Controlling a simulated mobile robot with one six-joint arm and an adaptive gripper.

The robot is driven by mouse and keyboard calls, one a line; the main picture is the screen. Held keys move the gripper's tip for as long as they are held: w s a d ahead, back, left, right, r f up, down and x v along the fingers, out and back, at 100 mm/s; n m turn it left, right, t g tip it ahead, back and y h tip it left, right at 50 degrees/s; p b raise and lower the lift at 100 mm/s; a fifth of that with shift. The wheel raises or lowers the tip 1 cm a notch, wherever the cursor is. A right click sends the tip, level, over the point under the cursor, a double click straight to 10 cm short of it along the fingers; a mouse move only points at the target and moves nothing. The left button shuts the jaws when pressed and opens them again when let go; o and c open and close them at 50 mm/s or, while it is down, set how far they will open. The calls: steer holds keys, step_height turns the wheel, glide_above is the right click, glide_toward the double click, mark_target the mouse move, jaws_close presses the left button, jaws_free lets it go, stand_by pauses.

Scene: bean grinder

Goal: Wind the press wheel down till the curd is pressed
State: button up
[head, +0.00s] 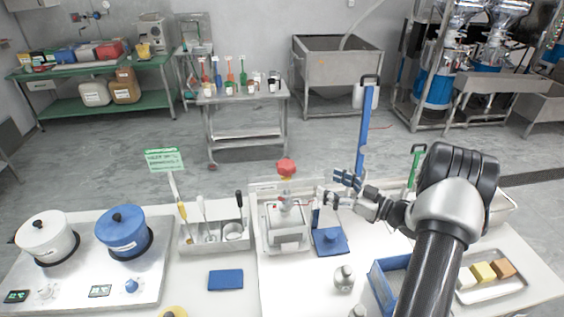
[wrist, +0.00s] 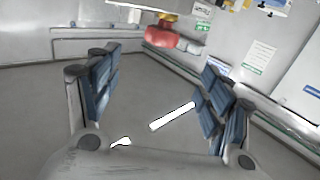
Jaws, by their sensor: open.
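The press (head: 290,238) stands on the table in the middle of the head view, a pale boxy frame with a spindle. Its red wheel (head: 286,168) sits on top. My gripper (head: 336,189) is open and empty, to the right of the wheel and slightly lower in the picture, apart from it. In the wrist view, the blue-padded fingers of my gripper (wrist: 158,66) are spread wide. The curd cannot be made out inside the press.
A blue board with a tall upright (head: 331,241) stands right of the press, close under my gripper. A grey utensil tray (head: 215,246) is at its left. Two pots, white (head: 46,240) and blue (head: 123,232), sit further left. A blue bin (head: 386,285) lies front right.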

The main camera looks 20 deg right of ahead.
glide_toward(278, 162)
steer(key=x, duration=0.7)
steer(key=shift+w+d+f+b, duration=0.3)
steer(key=shift+f+b, duration=0.05)
steer(key=shift+b, duration=0.05)
steer(key=c, duration=1.1)
